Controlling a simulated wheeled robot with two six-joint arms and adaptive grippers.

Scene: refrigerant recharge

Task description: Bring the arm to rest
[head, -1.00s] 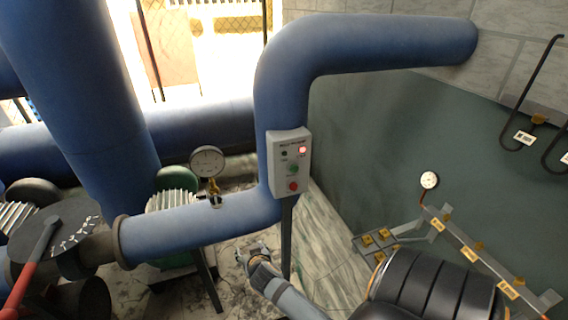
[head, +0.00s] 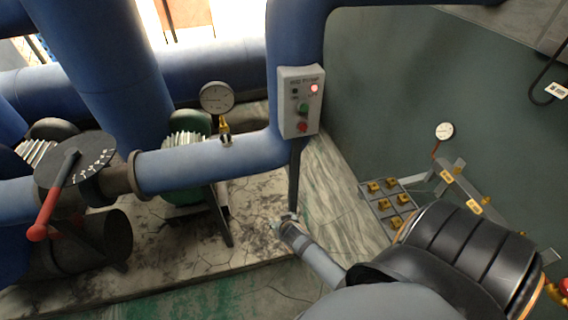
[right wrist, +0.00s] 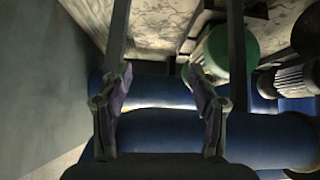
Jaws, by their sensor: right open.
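My right arm comes in from the lower right of the head view. Its small right gripper (head: 290,217) is low, by the foot of the grey post under the control box. In the right wrist view the two fingers of this gripper (right wrist: 158,88) stand apart with nothing between them. Blue pipes and the stained floor lie beyond them, and I cannot tell the distance. My left gripper is not in view.
A control box (head: 301,102) with a lit red lamp hangs by the blue pipe (head: 205,162). A pressure gauge (head: 216,97) stands on the pipe. A red-handled lever valve (head: 55,198) is at left. Yellow fittings (head: 397,199) and another gauge (head: 444,131) are at right.

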